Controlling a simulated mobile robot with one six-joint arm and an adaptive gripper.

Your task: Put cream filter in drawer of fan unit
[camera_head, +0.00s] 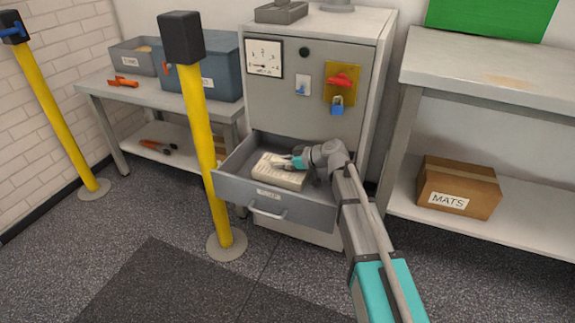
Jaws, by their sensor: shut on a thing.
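The fan unit (318,118) is a grey cabinet in the middle of the head view, with a dial, switches and a blue padlock on its front. Its drawer (315,217) is pulled open at the bottom. The cream filter (283,176) is a pale ribbed block, inside the drawer towards its left part. My gripper (281,165) reaches into the drawer from the right and is shut on the filter's upper part. I cannot tell whether the filter rests on the drawer floor. The fingertips are small in view.
A yellow post (202,145) with a black head stands just left of the drawer, and another yellow post (55,112) is further left. A left bench (155,96) carries bins. A right bench (490,75) has a MATS box (458,188) on its lower shelf.

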